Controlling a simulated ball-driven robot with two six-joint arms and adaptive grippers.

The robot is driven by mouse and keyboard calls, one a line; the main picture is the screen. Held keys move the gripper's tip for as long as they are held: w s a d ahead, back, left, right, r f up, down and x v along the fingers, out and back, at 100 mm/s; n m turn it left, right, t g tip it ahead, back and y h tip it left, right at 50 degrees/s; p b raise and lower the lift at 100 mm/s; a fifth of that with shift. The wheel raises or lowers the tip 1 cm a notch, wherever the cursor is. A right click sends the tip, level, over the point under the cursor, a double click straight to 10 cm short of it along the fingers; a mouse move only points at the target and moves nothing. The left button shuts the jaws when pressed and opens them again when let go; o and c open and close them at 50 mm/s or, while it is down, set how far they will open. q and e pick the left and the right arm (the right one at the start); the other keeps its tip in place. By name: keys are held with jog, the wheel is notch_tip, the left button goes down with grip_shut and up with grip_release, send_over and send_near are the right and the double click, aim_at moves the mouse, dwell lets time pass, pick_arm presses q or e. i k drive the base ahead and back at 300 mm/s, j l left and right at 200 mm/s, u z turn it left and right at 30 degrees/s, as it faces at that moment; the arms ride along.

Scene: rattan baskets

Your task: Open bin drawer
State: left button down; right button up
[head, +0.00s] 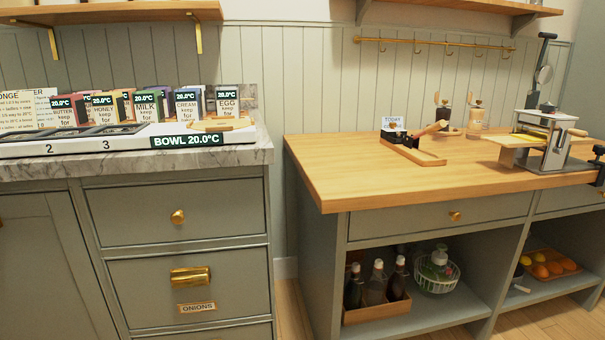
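No drawer carries a label reading "bin". In the left cabinet, a grey-green drawer with a brass cup pull (191,276) and a tag reading "ONIONS" (197,307) is shut. Above it is a shut drawer (130,213) with a round brass knob (178,216). Part of another drawer front (215,333) shows below, cut off by the frame. Under the wooden counter is a wide shut drawer (400,223) with a small brass knob (455,216). Neither of my grippers can be made out in the head view.
The marble counter (255,152) holds labelled cards and a tray. The wooden counter (330,165) holds a roller machine (540,135). A dark part (599,165) at the right edge is unclear. Bottles (376,283) and a wire basket (437,277) stand on the lower shelf. Floor shows between the cabinets.

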aim_at(50, 289)
jog(key=u, duration=1.6)
